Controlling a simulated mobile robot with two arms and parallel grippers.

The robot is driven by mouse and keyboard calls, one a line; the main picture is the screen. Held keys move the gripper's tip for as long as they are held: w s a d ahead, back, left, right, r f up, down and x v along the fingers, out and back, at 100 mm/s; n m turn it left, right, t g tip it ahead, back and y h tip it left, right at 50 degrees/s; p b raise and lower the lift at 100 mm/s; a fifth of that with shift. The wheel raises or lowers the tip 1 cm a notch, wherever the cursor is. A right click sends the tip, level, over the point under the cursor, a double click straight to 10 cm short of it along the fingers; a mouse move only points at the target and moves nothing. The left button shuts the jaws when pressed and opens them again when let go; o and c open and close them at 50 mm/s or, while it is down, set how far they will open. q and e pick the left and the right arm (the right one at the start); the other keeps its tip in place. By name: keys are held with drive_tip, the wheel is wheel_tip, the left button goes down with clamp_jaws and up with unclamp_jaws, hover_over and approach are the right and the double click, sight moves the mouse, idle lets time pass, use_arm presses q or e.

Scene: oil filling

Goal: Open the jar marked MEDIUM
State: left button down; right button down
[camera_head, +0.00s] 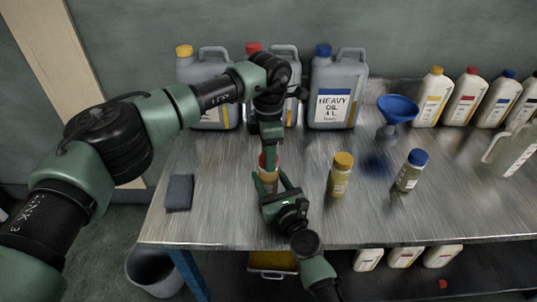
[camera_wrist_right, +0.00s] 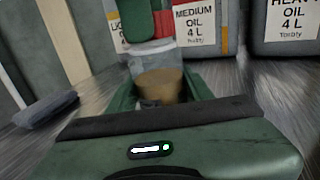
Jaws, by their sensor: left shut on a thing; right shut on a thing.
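A small jar (camera_head: 268,175) with a red lid (camera_head: 263,160) stands near the middle of the metal table, between my two grippers. In the right wrist view the jar (camera_wrist_right: 160,86) shows amber contents below clear walls; its label is hidden, so I cannot read a marking on it. My right gripper (camera_head: 270,184) comes from the front and is shut around the jar's body. My left gripper (camera_head: 267,152) points down from above and is shut on the red lid, which also shows in the right wrist view (camera_wrist_right: 163,23). I cannot tell if the lid is loose.
A yellow-lidded jar (camera_head: 340,175) and a blue-lidded jar (camera_head: 411,171) stand to the right. Large canisters stand behind, one reading MEDIUM OIL (camera_wrist_right: 194,22). A blue funnel (camera_head: 397,110) stands right of them. A dark cloth or sponge (camera_head: 179,192) lies left.

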use_arm(q)
drive_tip(key=n, duration=1.4)
drive_tip(key=shift+r, duration=0.1)
drive_tip(key=n, duration=1.5)
drive_tip(key=shift+w, duration=0.1)
drive_tip(key=shift+r, duration=0.2)
drive_tip(key=shift+r, duration=0.95)
